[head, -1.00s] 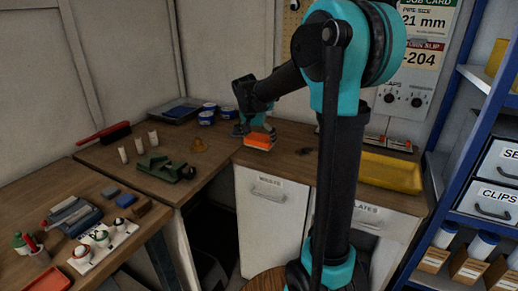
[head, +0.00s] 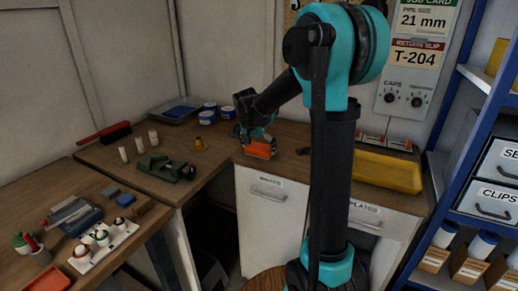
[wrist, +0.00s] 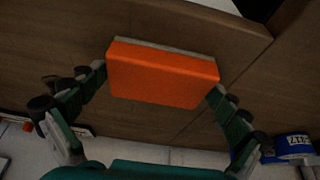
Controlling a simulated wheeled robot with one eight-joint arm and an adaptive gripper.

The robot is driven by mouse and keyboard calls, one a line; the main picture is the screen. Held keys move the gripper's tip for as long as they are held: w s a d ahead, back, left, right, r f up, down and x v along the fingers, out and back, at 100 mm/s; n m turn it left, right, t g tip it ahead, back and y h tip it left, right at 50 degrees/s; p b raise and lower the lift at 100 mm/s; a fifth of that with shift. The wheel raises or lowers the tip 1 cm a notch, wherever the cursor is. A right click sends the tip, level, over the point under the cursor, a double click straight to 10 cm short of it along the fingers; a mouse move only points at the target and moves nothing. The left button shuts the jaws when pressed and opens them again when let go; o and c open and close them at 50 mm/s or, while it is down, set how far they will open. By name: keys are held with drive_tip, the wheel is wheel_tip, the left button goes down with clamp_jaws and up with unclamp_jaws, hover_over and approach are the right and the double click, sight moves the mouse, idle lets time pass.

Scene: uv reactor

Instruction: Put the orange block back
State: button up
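The orange block (head: 259,150) is at the bench's front edge above the left drawer, at the tip of my gripper (head: 257,141). In the wrist view the block (wrist: 163,77) has a broad orange face and a thin grey layer along its far side. My gripper's fingers (wrist: 158,84) press against its left and right ends, so it is shut on the block. The wooden bench (wrist: 60,35) lies behind it. I cannot tell whether the block's underside touches the bench.
A yellow tray (head: 388,172) is on the right, and a small dark item (head: 303,151) lies between. A green vise (head: 166,168), a brass piece (head: 200,145) and blue tins (head: 207,115) stand left. A blue shelf rack (head: 475,110) bounds the right.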

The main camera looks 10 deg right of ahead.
drive_tip(key=v, duration=1.2)
drive_tip(key=s+d+f+n+y, duration=0.1)
drive_tip(key=s+d+f+n, duration=0.2)
drive_tip(key=s+f, duration=0.7)
drive_tip(key=s+d+f+n+y, duration=0.1)
drive_tip(key=s+d+f+n, duration=0.3)
drive_tip(key=s+f, duration=0.7)
drive_tip(key=s, duration=0.5)
drive_tip(key=shift+y, duration=0.4)
drive_tip(key=shift+d+f, duration=0.15)
drive_tip(key=shift+d, duration=0.05)
